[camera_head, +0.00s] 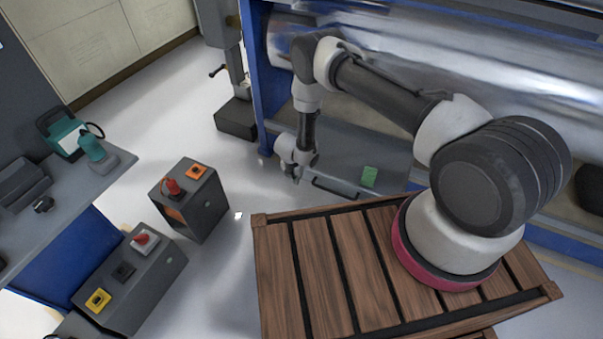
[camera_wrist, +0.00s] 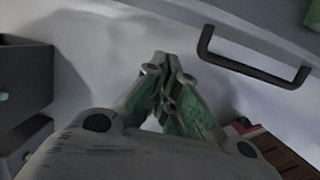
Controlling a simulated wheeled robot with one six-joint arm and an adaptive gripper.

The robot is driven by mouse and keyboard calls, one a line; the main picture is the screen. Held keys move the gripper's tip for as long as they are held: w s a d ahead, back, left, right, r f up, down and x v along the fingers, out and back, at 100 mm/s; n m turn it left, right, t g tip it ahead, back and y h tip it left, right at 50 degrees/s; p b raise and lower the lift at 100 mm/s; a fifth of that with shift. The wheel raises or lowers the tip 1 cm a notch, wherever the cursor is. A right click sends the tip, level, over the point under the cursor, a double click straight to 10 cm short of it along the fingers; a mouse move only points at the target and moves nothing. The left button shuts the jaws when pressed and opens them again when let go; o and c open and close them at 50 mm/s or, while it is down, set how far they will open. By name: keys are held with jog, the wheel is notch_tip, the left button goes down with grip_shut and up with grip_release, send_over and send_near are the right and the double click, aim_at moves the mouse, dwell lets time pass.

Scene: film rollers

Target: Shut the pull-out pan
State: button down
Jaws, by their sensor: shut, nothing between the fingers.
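The pull-out pan (camera_head: 350,150) is a flat grey tray that sticks out from below the rollers. A dark bar handle (camera_head: 335,188) runs along its front edge. In the wrist view the pan's edge (camera_wrist: 245,22) crosses the top right, with the handle (camera_wrist: 252,66) below it. My gripper (camera_head: 296,180) points down near the pan's front left corner, left of the handle. In the wrist view my gripper (camera_wrist: 163,62) has its fingertips together, with nothing between them, apart from the handle. I cannot tell its exact gap to the pan.
A green block (camera_head: 369,176) sits at the pan's front. Blue machine uprights (camera_head: 256,60) and shiny rollers (camera_head: 440,50) stand behind. Grey control boxes (camera_head: 190,200) are to the left. My wooden-slatted base is in front.

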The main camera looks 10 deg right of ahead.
jog(key=w+d, duration=0.1)
jog(key=w+d+f, duration=0.1)
jog(key=w+f, duration=0.1)
jog(key=shift+w+d, duration=0.35)
jog(key=shift+d, duration=0.05)
jog(key=shift+w+d, duration=0.1)
